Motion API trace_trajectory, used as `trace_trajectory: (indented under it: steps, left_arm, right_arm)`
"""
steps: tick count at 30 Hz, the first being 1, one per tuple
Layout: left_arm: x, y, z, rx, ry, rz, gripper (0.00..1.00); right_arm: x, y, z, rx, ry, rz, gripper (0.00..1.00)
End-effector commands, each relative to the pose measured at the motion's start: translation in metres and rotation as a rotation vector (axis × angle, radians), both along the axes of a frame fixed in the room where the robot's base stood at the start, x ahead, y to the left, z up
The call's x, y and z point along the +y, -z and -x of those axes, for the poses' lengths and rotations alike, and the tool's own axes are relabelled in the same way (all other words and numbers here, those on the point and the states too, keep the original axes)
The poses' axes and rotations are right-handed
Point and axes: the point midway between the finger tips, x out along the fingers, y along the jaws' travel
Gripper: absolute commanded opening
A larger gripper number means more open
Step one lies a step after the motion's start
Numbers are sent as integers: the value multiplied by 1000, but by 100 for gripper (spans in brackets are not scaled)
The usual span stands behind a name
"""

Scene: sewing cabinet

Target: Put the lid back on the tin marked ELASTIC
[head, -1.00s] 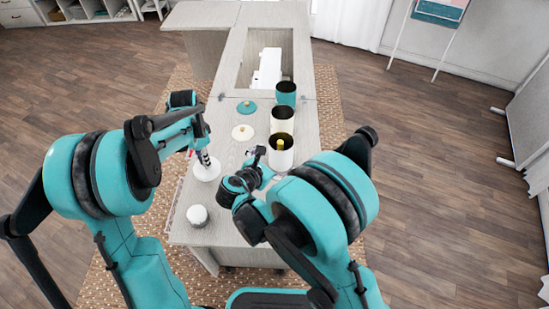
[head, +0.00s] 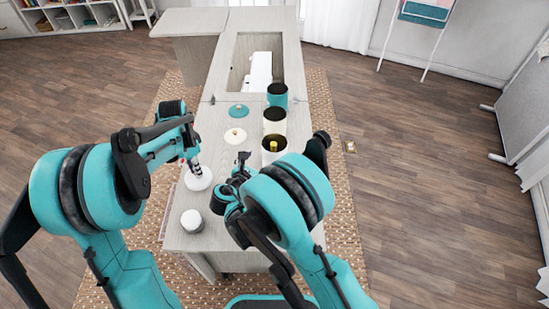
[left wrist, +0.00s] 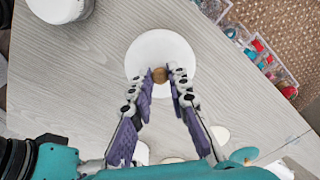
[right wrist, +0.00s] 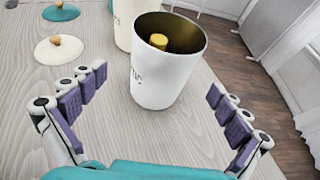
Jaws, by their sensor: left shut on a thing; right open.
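The white tin (head: 273,157) stands open and upright on the right side of the worktop. In the right wrist view, this tin (right wrist: 162,85) shows part of a dark marking ending in "TIC" and a yellow thing inside. A white lid (head: 199,180) with a wooden knob is at the left edge; it also shows in the left wrist view (left wrist: 160,48). My left gripper (left wrist: 160,76) is shut on the lid's knob; I cannot tell whether the lid touches the worktop. My right gripper (right wrist: 157,82) is open and empty, its fingers spread either side of the tin, apart from it.
A cream tin (head: 275,126) and a teal tin (head: 277,96) stand open behind the white one. A cream lid (head: 235,136) and a teal lid (head: 238,111) lie left of them. A white jar (head: 192,221) stands at the near left. Small bins (left wrist: 262,55) hang beside the edge.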

Motion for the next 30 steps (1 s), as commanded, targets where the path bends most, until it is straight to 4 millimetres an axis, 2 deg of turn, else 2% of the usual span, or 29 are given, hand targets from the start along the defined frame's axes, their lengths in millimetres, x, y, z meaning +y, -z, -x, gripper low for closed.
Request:
trace_trajectory:
  steps: [4, 17, 24, 30]
  left_arm:
    - [0, 5, 0, 0, 0, 0, 0]
    - [0, 7, 0, 0, 0, 0, 0]
    - [0, 25, 0, 0, 0, 0, 0]
    - [0, 28, 0, 0, 0, 0, 0]
  right_arm:
    - [-6, 6, -12, 0, 0, 0, 100]
    - [-9, 8, -17, 0, 0, 0, 100]
    - [-26, 20, -43, 0, 3, 0, 100]
    - [-32, 24, -56, 0, 0, 0, 100]
